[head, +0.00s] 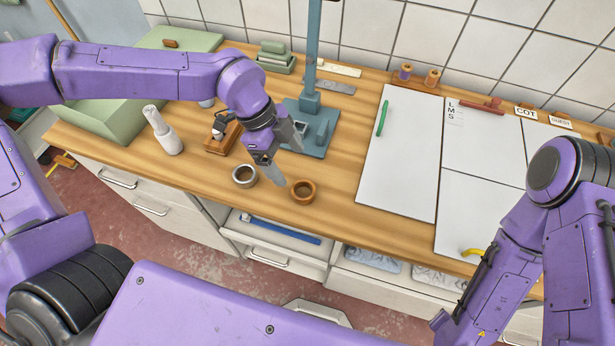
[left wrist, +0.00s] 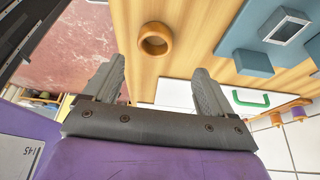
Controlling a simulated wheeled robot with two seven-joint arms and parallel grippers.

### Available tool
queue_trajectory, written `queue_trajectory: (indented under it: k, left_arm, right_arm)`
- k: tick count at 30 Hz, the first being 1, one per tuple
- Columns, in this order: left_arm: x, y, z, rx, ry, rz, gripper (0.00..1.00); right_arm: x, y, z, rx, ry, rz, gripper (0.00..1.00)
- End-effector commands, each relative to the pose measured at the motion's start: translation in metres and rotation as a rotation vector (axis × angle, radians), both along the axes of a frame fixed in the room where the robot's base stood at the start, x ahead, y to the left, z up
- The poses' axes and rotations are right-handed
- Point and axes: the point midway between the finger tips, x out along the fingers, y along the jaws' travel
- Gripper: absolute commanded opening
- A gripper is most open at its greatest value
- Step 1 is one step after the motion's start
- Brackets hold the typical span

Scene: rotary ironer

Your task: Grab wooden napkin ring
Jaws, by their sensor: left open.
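The wooden napkin ring (head: 302,200) lies flat on the wooden counter near its front edge. It also shows in the left wrist view (left wrist: 167,42), beyond the fingertips and roughly in line with the gap between them. My left gripper (head: 289,166) is open and empty, pointing down just above and to the left of the ring. In the left wrist view its two grey fingers (left wrist: 159,68) stand well apart, with nothing between them. My right arm shows at the right, but its gripper does not show.
A grey metallic ring (head: 244,184) lies just left of the wooden one. A blue-grey stand (head: 311,112) rises behind my left gripper. White boards (head: 399,160) lie to the right. A white bottle (head: 164,137) stands left. Bare counter lies right of the wooden ring.

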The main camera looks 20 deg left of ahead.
Motion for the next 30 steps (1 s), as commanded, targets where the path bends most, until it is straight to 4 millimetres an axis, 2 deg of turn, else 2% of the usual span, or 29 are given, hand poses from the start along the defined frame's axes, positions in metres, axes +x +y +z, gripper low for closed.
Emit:
queue_trajectory:
  k: [3, 7, 10, 12, 15, 23, 25, 29, 30]
  left_arm:
    - [-0.003, -0.008, -0.021, 0.004, 0.005, -0.002, 0.85]
    - [-0.003, -0.014, -0.035, 0.002, 0.004, -0.001, 0.85]
    - [-0.006, -0.02, -0.046, 0.003, 0.006, -0.004, 0.85]
    - [-0.008, -0.025, -0.059, 0.003, 0.006, -0.005, 0.85]
    - [-0.007, -0.031, -0.076, 0.002, 0.004, -0.004, 0.85]
    - [-0.007, -0.034, -0.084, 0.0, 0.0, -0.002, 0.85]
    - [-0.007, -0.034, -0.083, 0.0, 0.0, -0.002, 0.69]
    - [-0.006, -0.034, -0.083, 0.0, 0.0, -0.002, 0.27]
    - [-0.007, -0.034, -0.083, 0.0, 0.0, -0.002, 0.26]
  right_arm:
    - [-0.001, 0.0, 0.006, 0.0, 0.001, 0.0, 0.43]
    - [-0.001, 0.0, 0.009, 0.0, 0.001, 0.0, 0.43]
    - [0.0, 0.0, 0.018, 0.0, 0.001, 0.0, 0.43]
    - [0.0, 0.0, 0.026, 0.001, 0.001, 0.0, 0.43]
    - [0.0, 0.0, 0.027, 0.001, 0.001, 0.0, 0.43]
    - [0.0, 0.0, 0.026, 0.0, 0.001, 0.0, 0.43]
    - [0.0, 0.0, 0.026, 0.0, 0.001, 0.0, 0.43]
    - [0.0, 0.0, 0.026, 0.001, 0.001, 0.0, 0.43]
    - [0.0, 0.0, 0.026, 0.001, 0.001, 0.0, 0.43]
